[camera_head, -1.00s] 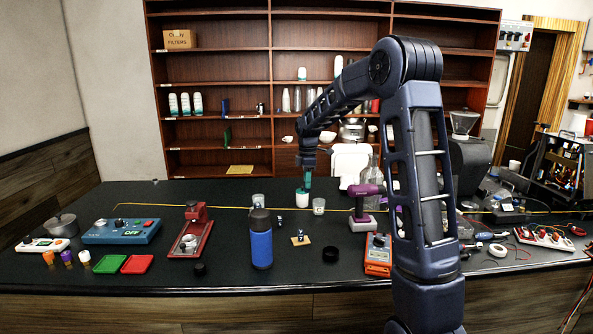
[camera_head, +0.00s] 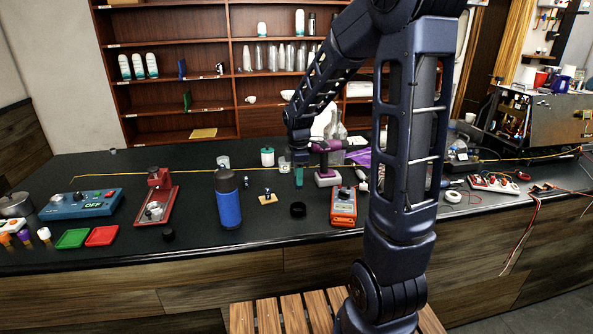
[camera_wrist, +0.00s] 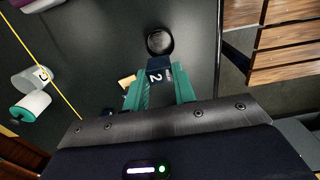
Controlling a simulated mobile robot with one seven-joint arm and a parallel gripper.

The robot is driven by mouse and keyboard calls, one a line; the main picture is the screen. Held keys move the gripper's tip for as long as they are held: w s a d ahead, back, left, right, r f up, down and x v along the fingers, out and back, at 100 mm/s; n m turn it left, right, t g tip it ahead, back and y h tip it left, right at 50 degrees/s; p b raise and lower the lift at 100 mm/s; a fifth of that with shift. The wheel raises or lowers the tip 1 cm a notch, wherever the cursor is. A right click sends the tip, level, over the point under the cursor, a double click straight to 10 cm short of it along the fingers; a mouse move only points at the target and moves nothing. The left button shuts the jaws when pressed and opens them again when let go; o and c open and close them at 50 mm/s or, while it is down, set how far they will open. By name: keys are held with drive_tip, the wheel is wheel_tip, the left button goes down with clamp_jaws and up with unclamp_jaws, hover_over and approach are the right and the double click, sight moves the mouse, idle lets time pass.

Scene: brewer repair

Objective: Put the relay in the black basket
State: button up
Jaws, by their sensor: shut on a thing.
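My gripper (camera_wrist: 160,92), with green fingers, is shut on a small dark block marked "2" (camera_wrist: 156,72), which looks like the relay. In the head view my gripper (camera_head: 299,178) hangs above the counter, left of the purple tool, and the block cannot be made out there. The round black basket (camera_wrist: 159,41) lies on the counter beyond the fingertips in the wrist view. It also shows in the head view (camera_head: 298,209), between the blue bottle and the orange meter. The held block is apart from the basket.
A blue bottle (camera_head: 228,199), an orange meter (camera_head: 344,206) and a purple tool (camera_head: 326,162) stand around the basket. A cork square (camera_head: 267,198) with a small part lies to its left. A white jar (camera_head: 267,157) stands behind. A slatted wooden surface (camera_head: 284,314) is below the counter front.

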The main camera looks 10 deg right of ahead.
drive_tip(key=shift+f, duration=4.85)
drive_tip(key=o, duration=1.1)
drive_tip(key=shift+c, duration=0.2)
drive_tip(key=shift+r, duration=0.1)
drive_tip(key=shift+r, duration=3.45)
